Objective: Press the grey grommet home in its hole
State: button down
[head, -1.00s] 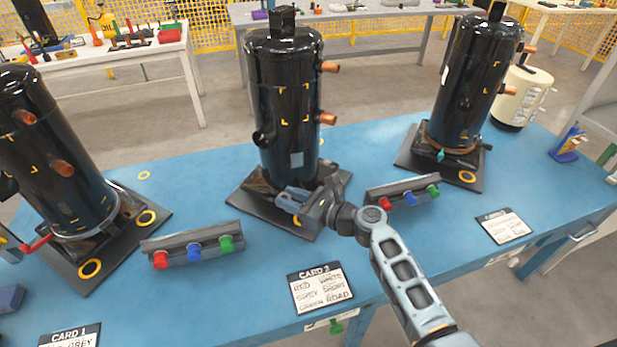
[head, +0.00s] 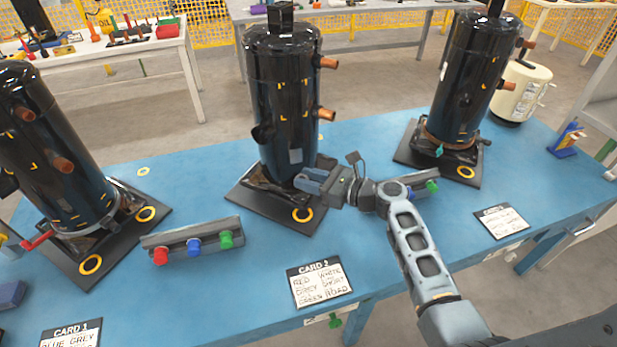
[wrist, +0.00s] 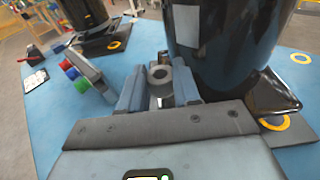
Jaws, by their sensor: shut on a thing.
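My gripper (head: 305,181) is low beside the middle black compressor (head: 284,100), above its dark base plate (head: 268,212). In the wrist view its two fingers (wrist: 160,88) are closed around the grey grommet (wrist: 160,74), a short ring with a dark centre. The grommet sits near the fingertips, close to the compressor's lower wall (wrist: 225,50). In the head view the fingers hide the grommet. I cannot make out its hole in either view, nor whether the grommet touches the plate.
A yellow ring (head: 302,214) marks the plate's front corner. A rack (head: 192,243) with red, blue and green knobs stands to the left; another (head: 412,190) is partly behind my arm. Card 2 (head: 319,283) lies in front. The blue tabletop (head: 250,290) between them is clear.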

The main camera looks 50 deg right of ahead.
jog(key=b, duration=0.3)
send_over(309, 205)
jog(key=shift+f, duration=2.5)
jog(key=shift+a+f+b, duration=0.1)
jog(key=shift+f+b, duration=0.6)
jog(key=shift+f, duration=0.65)
jog(key=c, duration=0.7)
grip_release()
jog(key=shift+s, duration=0.1)
jog(key=shift+v, duration=3.85)
